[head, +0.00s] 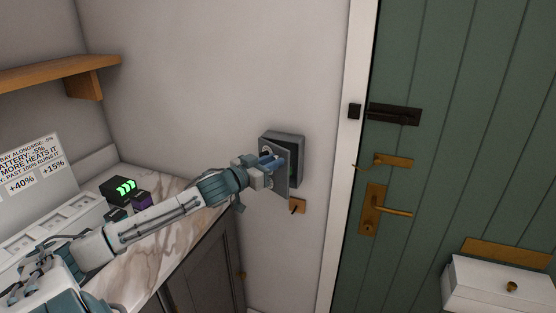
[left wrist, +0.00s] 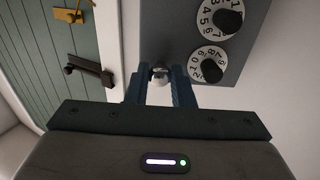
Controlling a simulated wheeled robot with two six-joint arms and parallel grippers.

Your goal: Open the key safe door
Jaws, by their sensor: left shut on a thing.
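The key safe (head: 300,143) is a dark grey box on the wall to the left of the green door. Its grey door panel (head: 282,183) stands swung out from the box at an angle, and part of the dark inside shows. My left gripper (head: 277,160) is at this panel. In the left wrist view the panel (left wrist: 185,42) carries black and white number dials. There the blue fingers of the left gripper (left wrist: 160,84) are shut on a small round knob (left wrist: 159,70) at the panel's edge. My right gripper is not in view.
A small wooden plate with a hook (head: 298,206) is on the wall just below the safe. A marble counter (head: 172,193) with a dark device (head: 119,190) lies under my left arm. The green door (head: 440,180) has a brass handle and a white box (head: 505,285).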

